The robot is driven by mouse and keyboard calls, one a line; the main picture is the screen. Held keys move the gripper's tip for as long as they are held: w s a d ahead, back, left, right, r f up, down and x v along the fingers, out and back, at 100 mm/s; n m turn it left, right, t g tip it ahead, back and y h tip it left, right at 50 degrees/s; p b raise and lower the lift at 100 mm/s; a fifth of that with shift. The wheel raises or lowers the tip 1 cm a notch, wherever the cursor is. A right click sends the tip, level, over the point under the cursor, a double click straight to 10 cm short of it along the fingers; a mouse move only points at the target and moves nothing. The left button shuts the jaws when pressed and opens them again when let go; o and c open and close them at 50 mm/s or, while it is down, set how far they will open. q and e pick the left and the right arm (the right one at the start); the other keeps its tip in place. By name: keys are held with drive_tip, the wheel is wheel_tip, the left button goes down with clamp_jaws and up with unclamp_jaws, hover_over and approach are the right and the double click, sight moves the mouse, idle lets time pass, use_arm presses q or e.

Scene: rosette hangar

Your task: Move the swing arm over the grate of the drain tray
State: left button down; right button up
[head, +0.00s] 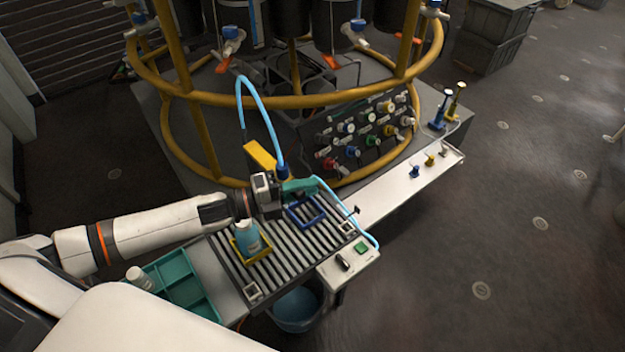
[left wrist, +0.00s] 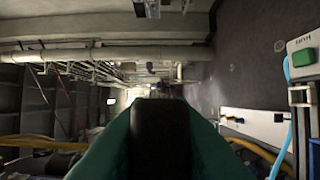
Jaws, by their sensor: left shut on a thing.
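My left gripper (head: 279,194) is shut on a teal-green piece (head: 301,185), which looks like part of the swing arm, with a dark blue fitting and a light blue hose rising from it. It is at the far edge of the drain tray's slatted grate (head: 290,248), near a blue square frame (head: 319,218). In the left wrist view the teal piece (left wrist: 103,158) fills the bottom, with a black block in its middle. The gripper hides part of the held piece. My right gripper is not in view.
A teal compartment tray (head: 180,283) holding a white bottle is at the left. A blue bucket (head: 297,310) is below. A yellow tubular frame (head: 200,97) and a valve panel (head: 365,135) stand behind.

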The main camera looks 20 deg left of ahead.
use_arm(q)
drive_tip(key=shift+s+a+m+g+h, duration=0.2)
drive_tip(key=shift+s+m+g+h, duration=0.15)
drive_tip(key=shift+s, duration=0.2)
drive_tip(key=c, duration=1.3)
unclamp_jaws()
drive_tip(key=b+v, duration=0.1)
drive_tip(key=v, duration=1.1)
